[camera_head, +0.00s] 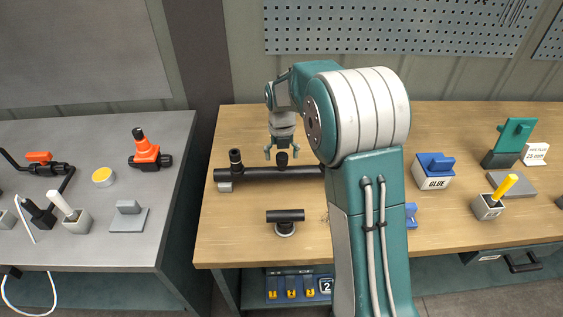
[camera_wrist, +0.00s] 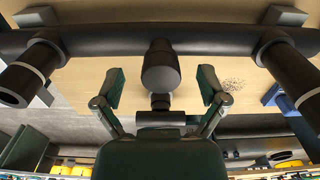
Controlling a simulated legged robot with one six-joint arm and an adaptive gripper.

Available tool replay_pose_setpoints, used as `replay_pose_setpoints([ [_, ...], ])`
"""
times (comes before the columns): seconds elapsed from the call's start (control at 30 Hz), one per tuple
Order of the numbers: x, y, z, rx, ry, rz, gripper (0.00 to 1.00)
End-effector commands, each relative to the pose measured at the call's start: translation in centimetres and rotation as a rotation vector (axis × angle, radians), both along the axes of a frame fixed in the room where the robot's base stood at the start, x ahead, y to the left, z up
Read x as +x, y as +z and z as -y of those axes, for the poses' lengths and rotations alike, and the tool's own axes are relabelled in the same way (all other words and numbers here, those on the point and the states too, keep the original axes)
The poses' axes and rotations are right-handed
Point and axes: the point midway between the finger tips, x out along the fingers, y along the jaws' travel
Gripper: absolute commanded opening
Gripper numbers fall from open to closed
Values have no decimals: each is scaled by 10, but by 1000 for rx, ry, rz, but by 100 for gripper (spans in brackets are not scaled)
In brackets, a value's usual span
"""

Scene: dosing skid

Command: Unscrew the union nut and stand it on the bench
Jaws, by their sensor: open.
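A dark pipe (camera_head: 262,174) lies across the wooden bench with upright stubs on it; it crosses the top of the wrist view (camera_wrist: 105,42). The middle stub (camera_head: 282,159) carries a dark round end, which looks like the union nut (camera_wrist: 160,68); I cannot tell nut from stub by colour. My gripper (camera_head: 282,152) points down just above this stub. In the wrist view my gripper (camera_wrist: 162,86) has its two fingers apart, one on each side of the dark end, with gaps showing. Nothing is held. My arm hides the pipe's right part in the head view.
A short black tee piece (camera_head: 285,216) stands in front of the pipe. The left stub (camera_head: 235,158) rises beside my gripper. The front left of the wooden bench (camera_head: 232,236) is clear.

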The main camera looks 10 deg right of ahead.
Motion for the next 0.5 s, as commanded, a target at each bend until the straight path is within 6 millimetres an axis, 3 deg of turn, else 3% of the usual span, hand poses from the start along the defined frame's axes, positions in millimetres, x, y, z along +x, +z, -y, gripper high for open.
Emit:
replay_pose_setpoints([
  [0.5,1,45,0,0,0,3,92],
])
